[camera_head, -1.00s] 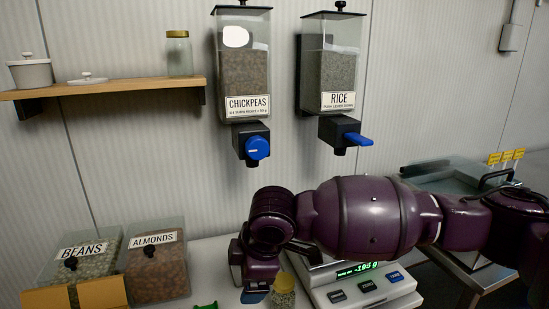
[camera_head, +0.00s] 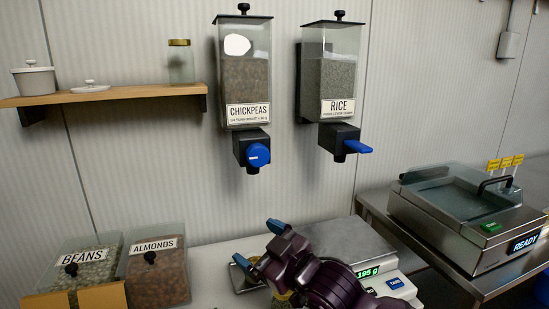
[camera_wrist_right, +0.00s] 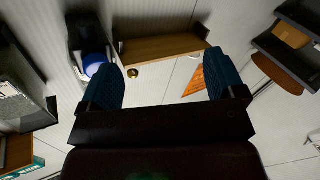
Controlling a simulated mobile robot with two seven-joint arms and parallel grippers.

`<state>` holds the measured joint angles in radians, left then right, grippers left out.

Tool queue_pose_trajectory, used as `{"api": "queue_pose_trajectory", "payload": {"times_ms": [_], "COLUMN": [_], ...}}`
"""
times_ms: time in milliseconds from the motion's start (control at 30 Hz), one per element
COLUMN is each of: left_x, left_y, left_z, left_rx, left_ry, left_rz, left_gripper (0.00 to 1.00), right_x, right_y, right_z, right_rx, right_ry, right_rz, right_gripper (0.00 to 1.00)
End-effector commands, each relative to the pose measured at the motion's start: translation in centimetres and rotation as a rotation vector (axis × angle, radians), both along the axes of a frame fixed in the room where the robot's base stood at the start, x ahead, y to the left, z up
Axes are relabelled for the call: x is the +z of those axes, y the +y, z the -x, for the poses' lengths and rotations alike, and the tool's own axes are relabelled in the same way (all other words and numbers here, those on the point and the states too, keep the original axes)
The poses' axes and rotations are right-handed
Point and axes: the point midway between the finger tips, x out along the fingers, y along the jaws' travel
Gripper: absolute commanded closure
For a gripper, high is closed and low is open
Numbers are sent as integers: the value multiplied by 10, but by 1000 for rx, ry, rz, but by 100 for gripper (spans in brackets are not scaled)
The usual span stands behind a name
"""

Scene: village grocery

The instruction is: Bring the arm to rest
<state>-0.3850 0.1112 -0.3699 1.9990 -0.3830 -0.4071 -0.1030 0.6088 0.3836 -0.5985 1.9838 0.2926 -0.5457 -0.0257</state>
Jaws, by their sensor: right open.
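My right arm (camera_head: 330,284) comes up from the bottom edge in the head view, in front of the scale. Its right gripper (camera_head: 263,248) has blue fingertips spread apart, with nothing held between them, above the counter and left of the scale. In the right wrist view the gripper (camera_wrist_right: 163,82) is also open and empty, with the shelf and wall beyond it. My left gripper is not in view.
The scale (camera_head: 335,236) is partly hidden by my arm. Bins of beans (camera_head: 90,275) and almonds (camera_head: 158,275) stand at left. Chickpeas (camera_head: 246,85) and rice (camera_head: 333,80) dispensers hang above. A steel machine (camera_head: 455,222) reading READY stands right.

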Motion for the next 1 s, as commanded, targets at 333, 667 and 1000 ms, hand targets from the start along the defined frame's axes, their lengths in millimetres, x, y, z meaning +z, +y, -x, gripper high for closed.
{"api": "queue_pose_trajectory", "payload": {"times_ms": [333,667,1000], "left_x": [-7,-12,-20], "left_y": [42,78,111], "left_z": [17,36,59], "left_rx": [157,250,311], "left_ry": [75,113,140], "left_rz": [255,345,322], "left_gripper": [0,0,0], "right_x": [-86,-190,-294], "right_y": [-105,-206,-286], "right_z": [16,79,200], "right_rx": [-288,-564,-794], "right_ry": [85,245,511], "right_rz": [-115,-94,-37], "right_gripper": [12,12,12]}}
